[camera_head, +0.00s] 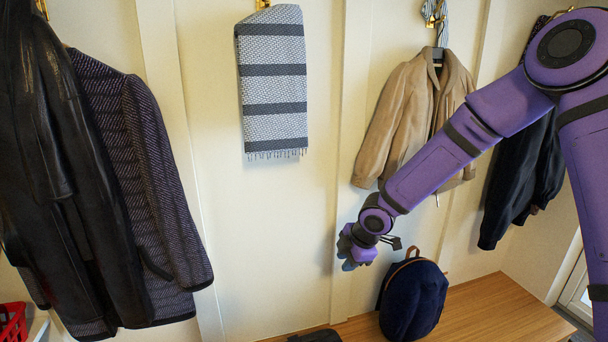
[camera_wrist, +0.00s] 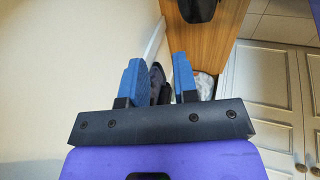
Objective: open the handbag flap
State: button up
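A black item (camera_head: 315,336), which may be the handbag, lies on the wooden bench at the bottom edge of the head view, mostly cut off. A black shape (camera_wrist: 197,8) on the bench at the top of the wrist view may be the same item; its flap cannot be made out. My gripper (camera_head: 348,262) hangs in front of the wall, above the bench, up and left of a navy backpack. In the wrist view my gripper (camera_wrist: 157,58) has its blue fingers apart, with nothing held.
The navy backpack (camera_head: 413,300) stands on the wooden bench (camera_head: 500,310). A tan jacket (camera_head: 400,110), a striped towel (camera_head: 272,85) and dark coats (camera_head: 60,170) hang on the wall. A red basket (camera_head: 10,322) is at lower left. White cabinet doors (camera_wrist: 265,100) show beside the bench.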

jog(key=s+d+r+m+h, duration=0.2)
jog(key=s+d+r+m, duration=0.25)
jog(key=r, duration=0.25)
jog(key=s+d+r+m+t+h, duration=0.1)
jog(key=s+d+r+m+h, duration=0.15)
jog(key=s+d+r, duration=0.35)
jog(key=s+d+r+m+h, duration=0.15)
jog(key=d+r+m, duration=0.25)
jog(key=r, duration=0.5)
jog(key=s+d+r+m+y, duration=0.1)
jog(key=s+r+m, duration=0.1)
jog(key=s, duration=0.5)
jog(key=s+d+r+m, duration=0.1)
jog(key=s+r+m, duration=0.2)
jog(key=s, duration=0.4)
jog(key=s+d+r+m+t+y, duration=0.1)
jog(key=s+d+r+m, duration=0.1)
jog(key=s+m, duration=0.3)
jog(key=s+r, duration=0.1)
jog(key=s, duration=0.1)
jog(key=shift+s+y, duration=0.3)
